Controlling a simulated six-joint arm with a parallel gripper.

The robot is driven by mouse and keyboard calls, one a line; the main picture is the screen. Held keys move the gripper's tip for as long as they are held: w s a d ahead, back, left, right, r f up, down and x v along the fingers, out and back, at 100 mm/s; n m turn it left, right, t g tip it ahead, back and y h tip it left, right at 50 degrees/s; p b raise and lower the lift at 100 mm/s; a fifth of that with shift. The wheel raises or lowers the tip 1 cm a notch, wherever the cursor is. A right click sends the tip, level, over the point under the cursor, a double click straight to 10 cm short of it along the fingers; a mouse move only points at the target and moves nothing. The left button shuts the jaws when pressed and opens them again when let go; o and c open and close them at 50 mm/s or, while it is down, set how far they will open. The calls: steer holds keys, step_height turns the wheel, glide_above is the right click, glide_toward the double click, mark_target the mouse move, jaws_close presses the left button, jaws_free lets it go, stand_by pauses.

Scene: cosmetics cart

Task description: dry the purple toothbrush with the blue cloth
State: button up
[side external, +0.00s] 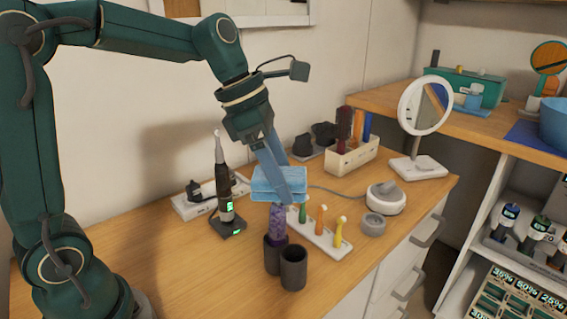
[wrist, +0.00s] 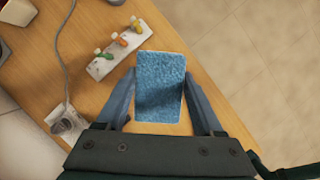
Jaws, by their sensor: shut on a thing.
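The blue cloth (side external: 262,186) is a folded pad, and it also shows in the wrist view (wrist: 160,88). My gripper (side external: 284,190) is shut on it, with a finger on each side, and holds it above the wooden top. The purple toothbrush (side external: 278,224) stands upright at the back one of two dark cups (side external: 273,258). The cloth is right at its upper end in the side view, which hides the head. I cannot tell whether they touch. In the wrist view the cloth hides the toothbrush.
A white holder (side external: 326,245) with green, orange and yellow brushes stands close on the right. A second dark cup (side external: 293,270) is in front. A black electric toothbrush (side external: 222,185) stands left. A round mirror (side external: 425,106) and white organizer (side external: 350,157) are behind.

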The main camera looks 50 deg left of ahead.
steer(key=shift+d+f, duration=0.2)
steer(key=shift+a+r, duration=0.2)
steer(key=shift+a, duration=0.95)
steer(key=shift+d+r, duration=0.1)
steer(key=shift+d, duration=1.05)
steer(key=shift+r, duration=3.45)
